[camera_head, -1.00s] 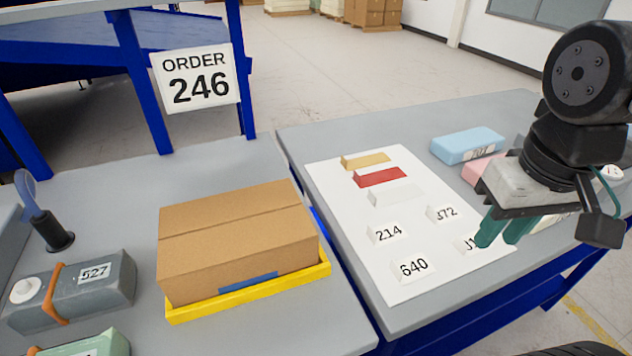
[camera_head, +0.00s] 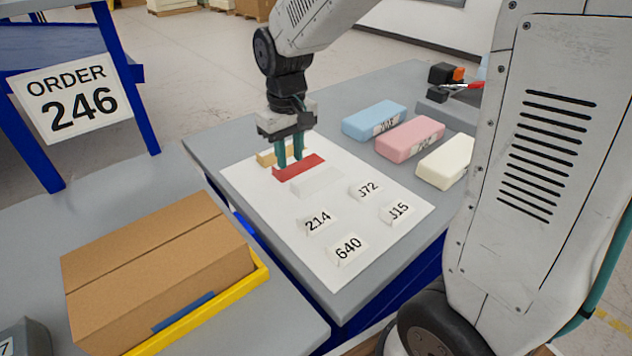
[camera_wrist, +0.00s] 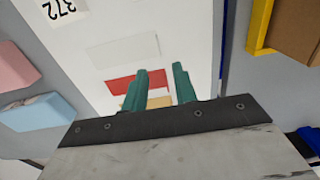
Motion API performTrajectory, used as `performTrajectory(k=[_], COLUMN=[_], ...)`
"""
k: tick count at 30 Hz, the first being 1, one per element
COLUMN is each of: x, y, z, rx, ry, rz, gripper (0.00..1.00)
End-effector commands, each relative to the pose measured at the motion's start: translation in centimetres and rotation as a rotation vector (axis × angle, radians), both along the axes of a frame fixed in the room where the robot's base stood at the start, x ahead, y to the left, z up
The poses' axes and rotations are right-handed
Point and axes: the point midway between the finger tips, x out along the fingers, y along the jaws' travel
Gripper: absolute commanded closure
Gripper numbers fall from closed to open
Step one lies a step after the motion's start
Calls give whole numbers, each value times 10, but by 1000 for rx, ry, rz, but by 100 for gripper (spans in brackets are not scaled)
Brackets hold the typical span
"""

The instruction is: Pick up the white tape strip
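The white tape strip (camera_head: 317,182) lies on the white sheet, in front of the red strip (camera_head: 299,167) and tan strip (camera_head: 266,158). It also shows in the wrist view (camera_wrist: 124,51), beyond the fingertips. My gripper (camera_head: 290,165) is over the red and tan strips, with its two green fingers apart and nothing between them. In the wrist view the fingers (camera_wrist: 162,68) point toward the red strip (camera_wrist: 122,85) and partly cover it and the tan strip. Whether the fingertips touch the red strip cannot be told.
The white sheet (camera_head: 290,230) also holds number labels such as 214 (camera_head: 318,222) and 640 (camera_head: 348,249). Blue (camera_head: 375,120), pink (camera_head: 410,138) and cream (camera_head: 445,162) foam blocks stand to the right. A cardboard box (camera_head: 160,265) sits in a yellow tray (camera_head: 215,308) at left.

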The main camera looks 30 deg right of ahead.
Motion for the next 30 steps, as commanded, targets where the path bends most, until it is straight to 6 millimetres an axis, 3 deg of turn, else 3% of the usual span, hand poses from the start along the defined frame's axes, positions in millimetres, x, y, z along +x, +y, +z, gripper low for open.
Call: performTrajectory(k=[18,27,30], x=[5,5,5], y=[-1,-1,-1], z=[-75,-80,-80], rx=[0,0,0], ry=[4,1,1], rz=[0,0,0], gripper=[72,72,100])
